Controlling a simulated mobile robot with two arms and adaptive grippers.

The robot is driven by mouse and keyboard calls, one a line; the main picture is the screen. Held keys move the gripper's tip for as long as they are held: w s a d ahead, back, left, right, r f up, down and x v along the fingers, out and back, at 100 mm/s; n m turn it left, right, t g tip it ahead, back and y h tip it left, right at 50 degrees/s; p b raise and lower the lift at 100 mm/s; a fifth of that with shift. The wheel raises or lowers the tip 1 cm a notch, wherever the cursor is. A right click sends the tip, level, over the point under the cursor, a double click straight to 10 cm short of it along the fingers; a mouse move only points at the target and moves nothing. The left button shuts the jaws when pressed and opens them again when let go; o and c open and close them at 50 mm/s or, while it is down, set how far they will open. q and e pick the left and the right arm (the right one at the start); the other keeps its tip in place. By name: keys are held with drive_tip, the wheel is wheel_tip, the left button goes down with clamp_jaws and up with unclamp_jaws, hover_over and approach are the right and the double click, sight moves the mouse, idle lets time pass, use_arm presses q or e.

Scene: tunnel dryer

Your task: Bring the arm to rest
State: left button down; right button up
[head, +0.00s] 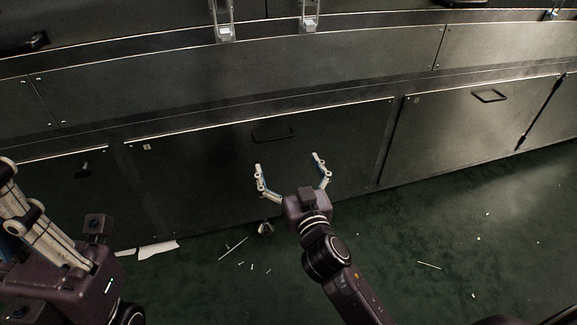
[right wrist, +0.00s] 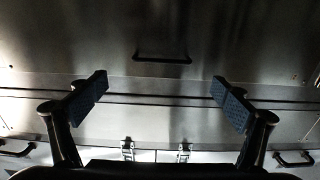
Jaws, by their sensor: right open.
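My right gripper (head: 287,163) is in the middle of the head view, in front of the dark metal lower panels of the dryer. Its two fingers are spread wide with nothing between them. In the right wrist view the open right gripper (right wrist: 160,90) shows its blue-grey pads well apart, with a metal panel and its handle beyond. My left gripper (head: 35,225) is at the lower left of the head view, close to the camera and partly cut off by the frame edge. How far its fingers are apart is unclear.
The dryer's lower panel (head: 345,140) has a handle (head: 272,132), and another handle (head: 490,96) sits to the right. Latches (head: 224,32) show at the top. White scraps (head: 158,248) and thin sticks lie on the green floor (head: 450,230), which is mostly open at right.

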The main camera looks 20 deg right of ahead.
drive_tip(key=shift+s, duration=0.45)
